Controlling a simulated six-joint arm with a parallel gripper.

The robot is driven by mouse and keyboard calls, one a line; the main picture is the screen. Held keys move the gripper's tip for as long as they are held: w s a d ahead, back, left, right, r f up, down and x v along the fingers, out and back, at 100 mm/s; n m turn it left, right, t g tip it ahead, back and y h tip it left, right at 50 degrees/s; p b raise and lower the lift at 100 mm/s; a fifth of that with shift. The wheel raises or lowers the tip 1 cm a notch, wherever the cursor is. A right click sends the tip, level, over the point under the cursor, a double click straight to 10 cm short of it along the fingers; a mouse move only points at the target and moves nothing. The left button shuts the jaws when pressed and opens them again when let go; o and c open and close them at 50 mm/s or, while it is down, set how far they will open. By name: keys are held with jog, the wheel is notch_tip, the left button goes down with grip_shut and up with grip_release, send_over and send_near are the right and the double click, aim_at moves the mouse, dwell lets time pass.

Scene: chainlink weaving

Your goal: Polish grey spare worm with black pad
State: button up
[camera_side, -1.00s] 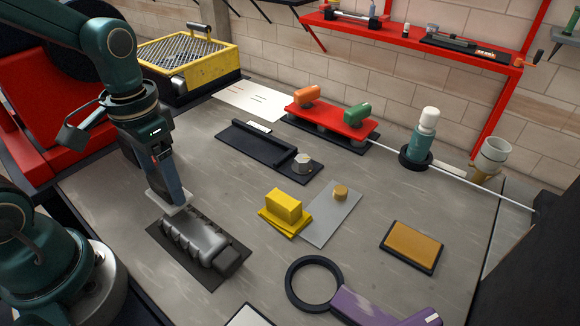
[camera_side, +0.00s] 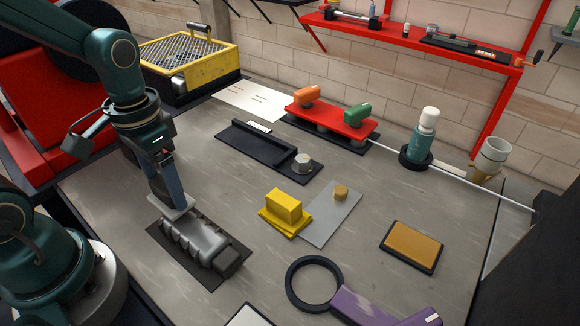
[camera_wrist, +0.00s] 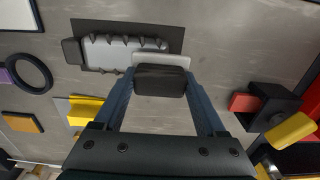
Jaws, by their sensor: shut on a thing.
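The grey worm (camera_side: 200,240), a ridged bar with a dark block at one end, lies on a dark mat (camera_side: 160,262) at the front left. It also shows at the upper left of the wrist view (camera_wrist: 108,50). My gripper (camera_wrist: 160,88) is shut on the black pad (camera_wrist: 160,80), a dark block with a pale plate under it. In the side view the plate (camera_side: 171,208) is at the worm's far-left end, the end away from the dark block. I cannot tell whether the plate touches the worm. My fingers partly hide the pad in the side view.
A yellow block (camera_side: 284,203) and a grey plate (camera_side: 328,220) lie right of the worm. A black ring (camera_side: 288,290) with a purple handle (camera_side: 385,310) is at the front. A black rail fixture (camera_side: 255,145) stands behind. Bare bench lies between.

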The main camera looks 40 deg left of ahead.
jog(key=shift+f, duration=0.8)
jog(key=shift+d, duration=2.05)
jog(key=shift+s+a+f, duration=0.1)
jog(key=shift+a+f, duration=0.05)
jog(key=shift+a, duration=0.9)
jog(key=shift+a+f, duration=0.15)
jog(key=shift+a, duration=0.9)
jog(key=shift+r, duration=0.1)
jog(key=shift+r, duration=3.05)
